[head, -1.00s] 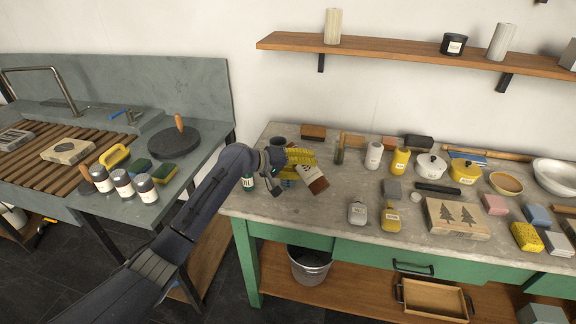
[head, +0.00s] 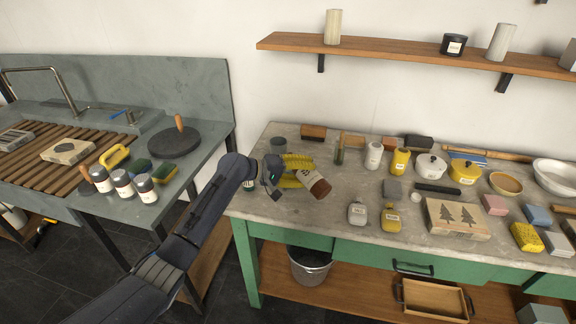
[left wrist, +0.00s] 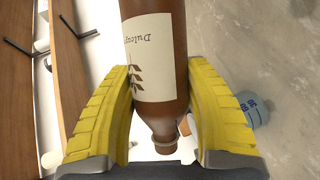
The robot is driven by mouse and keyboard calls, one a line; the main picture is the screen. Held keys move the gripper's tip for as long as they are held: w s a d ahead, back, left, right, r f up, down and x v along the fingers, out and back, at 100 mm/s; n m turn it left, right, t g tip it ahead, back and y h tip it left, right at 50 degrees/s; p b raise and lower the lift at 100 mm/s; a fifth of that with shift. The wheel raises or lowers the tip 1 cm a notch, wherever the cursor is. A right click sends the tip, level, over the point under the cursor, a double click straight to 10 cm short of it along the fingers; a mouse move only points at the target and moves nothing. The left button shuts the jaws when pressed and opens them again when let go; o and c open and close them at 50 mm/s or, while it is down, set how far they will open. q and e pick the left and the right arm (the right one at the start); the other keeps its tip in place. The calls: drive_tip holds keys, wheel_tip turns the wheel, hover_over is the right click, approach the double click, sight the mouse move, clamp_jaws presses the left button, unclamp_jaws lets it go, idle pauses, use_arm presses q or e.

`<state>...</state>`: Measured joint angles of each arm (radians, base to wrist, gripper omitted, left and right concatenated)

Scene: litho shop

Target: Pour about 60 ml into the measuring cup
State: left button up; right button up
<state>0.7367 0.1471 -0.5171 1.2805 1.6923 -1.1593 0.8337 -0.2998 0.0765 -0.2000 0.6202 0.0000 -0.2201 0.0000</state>
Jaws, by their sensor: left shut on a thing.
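My left gripper (head: 298,171) is shut on a brown bottle (head: 320,188) with a cream label, above the left end of the stone worktop. The bottle is tipped well over, its base toward the right and its neck toward my wrist. In the left wrist view the bottle (left wrist: 160,100) sits between the yellow fingers (left wrist: 162,72), with its narrow neck at the bottom. I cannot see any liquid flowing. My right gripper is not in view.
A dark grey cup (head: 279,143) stands behind the gripper. Two small bottles, grey (head: 357,212) and yellow (head: 391,217), stand to the right. A bucket (head: 310,266) is below.

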use_arm(q)
drive_tip(key=shift+w+r+n+g+h+b, duration=0.15)
drive_tip(key=shift+r+n+g+h+b, duration=0.2)
drive_tip(key=shift+r+n+h, duration=0.55)
idle(3.3)
drive_tip(key=shift+a+r, duration=0.2)
drive_tip(key=shift+r, duration=0.1)
idle(0.3)
drive_tip(key=shift+s+d+f+m+y, duration=0.1)
drive_tip(key=shift+s+f+m+y, duration=0.05)
drive_tip(key=shift+f+m+y, duration=0.4)
drive_tip(key=shift+s+f+m+y, duration=0.1)
drive_tip(key=shift+f+m+y, duration=0.25)
drive_tip(key=shift+f, duration=0.25)
drive_tip(key=shift+w+f+m+t, duration=0.1)
drive_tip(key=shift+f+m+t, duration=0.3)
drive_tip(key=shift+t, duration=0.15)
drive_tip(key=shift+r+b, duration=0.1)
drive_tip(key=shift+b, duration=0.2)
